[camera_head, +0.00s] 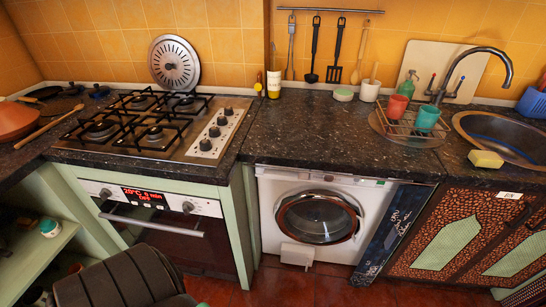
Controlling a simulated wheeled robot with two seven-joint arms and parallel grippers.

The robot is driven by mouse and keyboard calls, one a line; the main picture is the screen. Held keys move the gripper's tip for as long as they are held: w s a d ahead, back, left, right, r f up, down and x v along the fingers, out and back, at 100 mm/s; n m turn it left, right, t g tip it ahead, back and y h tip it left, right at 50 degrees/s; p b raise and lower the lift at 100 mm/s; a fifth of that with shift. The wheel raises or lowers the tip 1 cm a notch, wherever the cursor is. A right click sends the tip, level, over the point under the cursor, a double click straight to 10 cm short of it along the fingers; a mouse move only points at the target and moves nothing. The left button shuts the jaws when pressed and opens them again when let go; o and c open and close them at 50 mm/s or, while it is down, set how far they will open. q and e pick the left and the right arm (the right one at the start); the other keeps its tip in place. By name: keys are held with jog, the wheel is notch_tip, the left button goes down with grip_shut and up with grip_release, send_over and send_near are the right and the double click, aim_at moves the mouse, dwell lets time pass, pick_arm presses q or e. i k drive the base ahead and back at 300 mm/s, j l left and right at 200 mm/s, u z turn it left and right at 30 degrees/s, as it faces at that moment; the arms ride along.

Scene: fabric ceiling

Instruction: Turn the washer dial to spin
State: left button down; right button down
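The white washer (376,200) stands under the dark counter, right of the oven. Its round door (320,218) has a brown-and-silver rim and looks shut. The washer's narrow control strip (330,179) lies just under the counter edge. A small white flap or box (297,254) sits at the washer's lower front. Neither of my grippers is in view.
A dark panel (393,234) stands slanted at the washer's right side. A dark grey padded object (110,282) fills the bottom left. Red floor (310,290) before the washer is clear.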

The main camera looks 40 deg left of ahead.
aim_at(328, 179)
jog(key=u, duration=0.75)
